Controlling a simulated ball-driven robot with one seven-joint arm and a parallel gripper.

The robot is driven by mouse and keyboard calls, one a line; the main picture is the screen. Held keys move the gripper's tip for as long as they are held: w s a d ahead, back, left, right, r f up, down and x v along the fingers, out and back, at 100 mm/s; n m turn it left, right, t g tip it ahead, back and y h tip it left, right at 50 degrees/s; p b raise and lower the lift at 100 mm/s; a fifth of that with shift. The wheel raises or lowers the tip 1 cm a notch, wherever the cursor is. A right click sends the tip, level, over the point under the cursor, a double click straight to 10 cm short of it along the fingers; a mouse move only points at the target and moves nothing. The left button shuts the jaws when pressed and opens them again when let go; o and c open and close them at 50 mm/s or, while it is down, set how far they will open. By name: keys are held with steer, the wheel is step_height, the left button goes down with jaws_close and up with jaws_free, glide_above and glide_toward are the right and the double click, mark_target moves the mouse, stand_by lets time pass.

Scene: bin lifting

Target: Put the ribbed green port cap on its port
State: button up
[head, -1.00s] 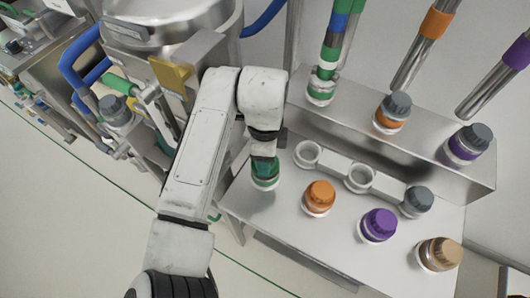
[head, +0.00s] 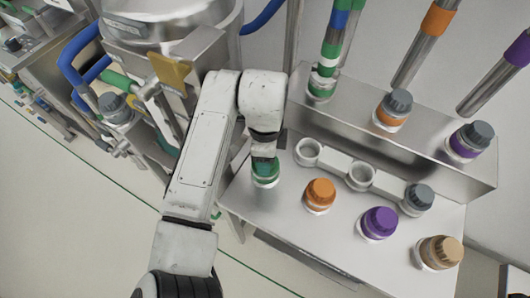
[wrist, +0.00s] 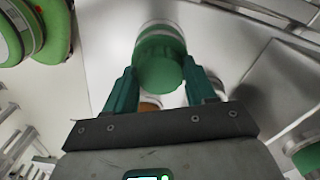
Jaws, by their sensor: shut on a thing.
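The green cap (head: 265,171) is in my gripper (head: 264,160), at the left end of the lower metal table. A pale ring shows at its bottom edge. In the wrist view the cap (wrist: 161,60) sits between the two green fingers of my gripper (wrist: 160,76), which are shut on it. I cannot tell whether the cap touches the table. A green-banded port (head: 320,86) stands at the left end of the raised shelf, below a pipe with green and blue bands. It is up and to the right of my gripper.
Orange (head: 319,194), purple (head: 379,222) and tan (head: 439,252) caps stand on the table (head: 305,235) to the right. A rack (head: 334,163) with two empty rings and a grey cap lies behind them. Grey-capped orange (head: 393,108) and purple (head: 468,141) ports stand on the shelf.

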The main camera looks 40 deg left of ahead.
steer(key=shift+f, duration=0.35)
stand_by(0.5)
steer(key=o, duration=1.3)
steer(key=shift+o, duration=0.2)
step_height(320, 180, up, 11)
steer(key=b, duration=0.1)
steer(key=shift+b, duration=0.4)
steer(key=shift+f, duration=0.1)
